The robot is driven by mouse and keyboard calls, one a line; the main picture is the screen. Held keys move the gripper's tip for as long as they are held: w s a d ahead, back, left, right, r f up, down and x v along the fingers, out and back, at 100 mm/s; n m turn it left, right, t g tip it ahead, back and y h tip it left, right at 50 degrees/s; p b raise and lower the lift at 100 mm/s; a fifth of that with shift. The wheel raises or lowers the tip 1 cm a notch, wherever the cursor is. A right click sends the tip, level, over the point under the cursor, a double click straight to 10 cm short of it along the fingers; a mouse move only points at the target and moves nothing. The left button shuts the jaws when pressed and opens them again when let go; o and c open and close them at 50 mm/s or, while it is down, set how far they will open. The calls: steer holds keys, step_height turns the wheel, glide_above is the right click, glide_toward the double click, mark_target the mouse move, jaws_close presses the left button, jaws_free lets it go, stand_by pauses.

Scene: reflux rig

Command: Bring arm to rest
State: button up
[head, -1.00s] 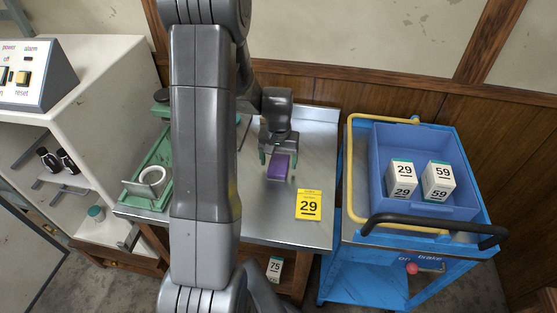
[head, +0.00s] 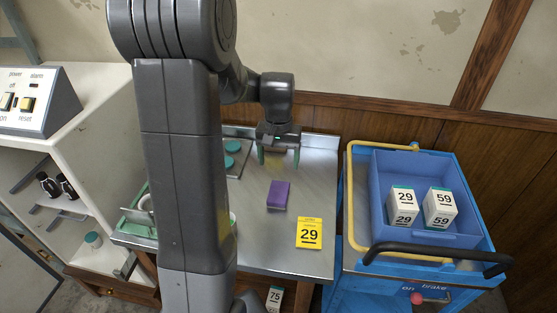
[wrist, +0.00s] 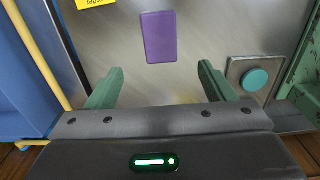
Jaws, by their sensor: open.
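My gripper (head: 279,156) is open and empty above the back part of the metal table. Its two green fingers also show in the wrist view (wrist: 160,85), apart from each other with nothing between them. A purple block (head: 278,195) lies on the tabletop, in front of the gripper in the head view and clear of it. The block also shows in the wrist view (wrist: 158,37), beyond the fingertips. My arm covers the left part of the table in the head view.
A yellow card marked 29 (head: 309,233) lies on the metal table (head: 265,255). At right, a blue cart (head: 345,270) carries a blue bin (head: 385,160) with boxes marked 29 (head: 402,206) and 59 (head: 440,208). A control panel (head: 36,100) sits on the white cabinet (head: 95,110) at left.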

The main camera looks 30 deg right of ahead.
mark_target(279, 191)
steer(key=shift+f, duration=0.1)
step_height(279, 191, down, 12)
steer(key=shift+f, duration=0.1)
steer(key=shift+w+r, duration=0.1)
steer(key=shift+r, duration=1.3)
